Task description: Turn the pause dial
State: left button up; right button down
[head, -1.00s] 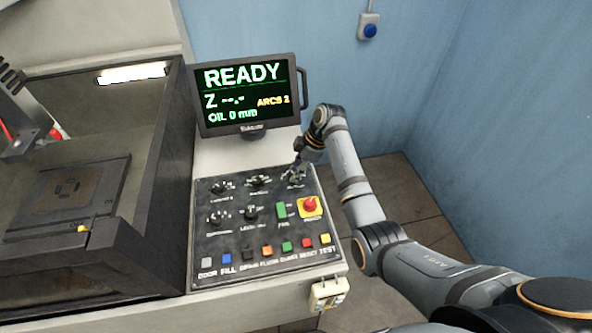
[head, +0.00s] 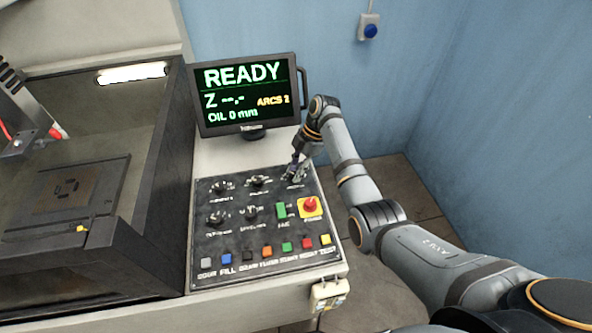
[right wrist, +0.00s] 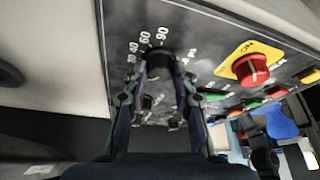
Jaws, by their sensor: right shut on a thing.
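The top right black dial (head: 291,178) of the control panel is the one at my right gripper. Its label is too blurred to read in the head view. My right gripper (head: 292,169) reaches down to it from the back right and partly hides it. In the right wrist view, the dial (right wrist: 158,60) sits between the two fingertips, with a white number scale including 60 and 90 beside it. The right gripper is shut on this dial, a finger on either side. My left gripper is not in view.
The panel (head: 240,233) holds several other dials, a green rocker switch (head: 281,209), a red stop knob (head: 310,204) on yellow, and a row of coloured buttons. A monitor (head: 246,94) reading READY stands behind. An open machine tank (head: 160,180) is at left.

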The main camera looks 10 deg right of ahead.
aim_at(304, 175)
jog(key=c, duration=1.1)
grip_release()
jog(key=v, duration=0.7)
jog(key=shift+r, duration=0.25)
